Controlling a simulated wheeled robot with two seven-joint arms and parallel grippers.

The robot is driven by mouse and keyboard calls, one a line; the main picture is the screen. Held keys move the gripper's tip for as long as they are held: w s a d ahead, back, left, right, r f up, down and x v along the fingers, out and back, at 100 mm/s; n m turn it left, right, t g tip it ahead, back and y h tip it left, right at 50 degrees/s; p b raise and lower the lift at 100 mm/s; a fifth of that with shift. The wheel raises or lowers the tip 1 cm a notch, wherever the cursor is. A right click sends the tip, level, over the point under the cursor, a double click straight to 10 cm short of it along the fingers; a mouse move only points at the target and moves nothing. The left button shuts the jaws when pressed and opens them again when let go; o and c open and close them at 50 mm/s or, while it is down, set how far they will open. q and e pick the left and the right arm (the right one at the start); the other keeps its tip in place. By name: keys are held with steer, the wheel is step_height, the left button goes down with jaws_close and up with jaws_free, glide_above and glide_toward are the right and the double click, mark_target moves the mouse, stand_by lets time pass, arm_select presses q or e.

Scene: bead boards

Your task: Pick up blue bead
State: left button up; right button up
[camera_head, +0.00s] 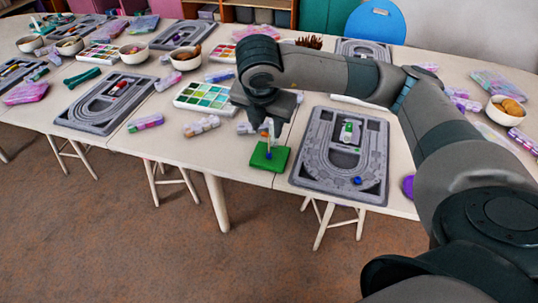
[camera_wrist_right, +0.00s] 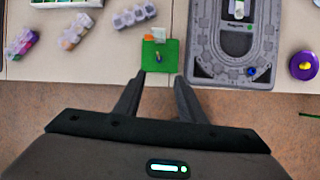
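A small blue bead (camera_head: 357,180) lies on the front part of the grey bead board (camera_head: 312,170); the right wrist view also shows the bead (camera_wrist_right: 251,71). A green square mat (camera_head: 278,165) lies left of the board, with a small blue and yellow item (camera_wrist_right: 158,58) on it, too small to make out. My right gripper (camera_wrist_right: 162,78) is open and empty. In the head view it hangs above the mat, left of the bead and apart from it. My left gripper is not in view.
A purple round thing (camera_wrist_right: 302,65) lies right of the board. A white tray of coloured beads (camera_head: 203,97) and a row of small clear boxes (camera_head: 202,126) lie to the left. The table's front edge runs just before the board and mat.

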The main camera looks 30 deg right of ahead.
steer(key=f, duration=0.1)
steer(key=b, duration=0.1)
glide_toward(269, 154)
steer(key=shift+w+d+f, duration=0.25)
steer(key=shift+d+f, duration=0.1)
steer(key=shift+f, duration=0.15)
steer(key=shift+w+d+f, duration=0.3)
steer(key=shift+d+f, duration=0.05)
steer(key=shift+f, duration=0.15)
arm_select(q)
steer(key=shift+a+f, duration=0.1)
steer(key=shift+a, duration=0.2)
arm_select(e)
steer(key=shift+w+f, duration=0.15)
steer(key=shift+f, duration=0.25)
arm_select(q)
steer(key=shift+p, duration=0.3)
